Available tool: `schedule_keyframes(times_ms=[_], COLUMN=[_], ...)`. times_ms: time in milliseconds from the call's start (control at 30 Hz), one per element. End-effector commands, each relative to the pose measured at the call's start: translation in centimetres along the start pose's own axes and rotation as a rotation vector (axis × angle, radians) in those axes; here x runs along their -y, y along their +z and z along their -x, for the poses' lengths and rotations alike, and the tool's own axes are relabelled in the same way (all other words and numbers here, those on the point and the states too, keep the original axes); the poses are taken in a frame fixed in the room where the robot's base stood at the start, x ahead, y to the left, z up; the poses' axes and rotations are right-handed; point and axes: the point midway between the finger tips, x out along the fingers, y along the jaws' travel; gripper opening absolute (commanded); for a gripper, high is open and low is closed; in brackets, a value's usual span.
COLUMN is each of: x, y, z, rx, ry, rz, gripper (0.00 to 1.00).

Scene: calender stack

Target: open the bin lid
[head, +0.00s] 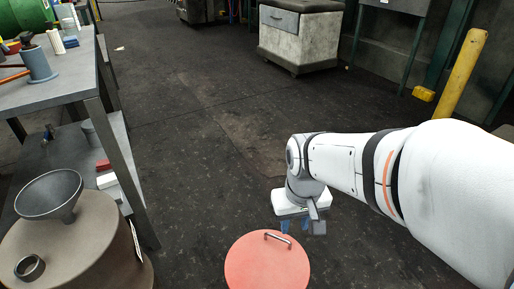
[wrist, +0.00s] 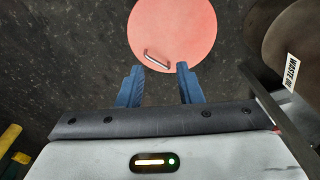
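The bin lid (head: 262,266) is a round, flat, salmon-red disc at the bottom centre of the head view. It also shows at the top of the wrist view (wrist: 175,25). A metal bar handle (head: 278,239) sits near its edge, on the side towards my gripper; it also shows in the wrist view (wrist: 157,60). My gripper (head: 292,228) is above and just beyond the lid's far edge in the head view. In the wrist view its two blue fingers (wrist: 158,82) are spread apart with nothing between them. The handle lies just ahead of the fingertips. The bin's body is hidden under the lid.
A brown drum (head: 85,240) labelled waste oil, with a funnel (head: 50,196) and a dark ring (head: 30,267) on top, stands left of the bin. A grey workbench (head: 60,88) is behind it. A yellow post (head: 462,75) stands far right.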

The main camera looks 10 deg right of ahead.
Motion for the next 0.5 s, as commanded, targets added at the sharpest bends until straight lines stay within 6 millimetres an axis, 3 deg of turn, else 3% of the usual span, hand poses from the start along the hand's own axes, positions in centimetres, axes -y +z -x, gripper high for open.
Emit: schedule_keyframes(times_ms=[267,500], x=[-0.5,-1.3], y=[-6.4,-11.1], z=[-3.9,-9.4], rx=[0.076,0.125], ry=[-0.049,-0.108], rz=[0.285,0.536], gripper=[0.32,0.32])
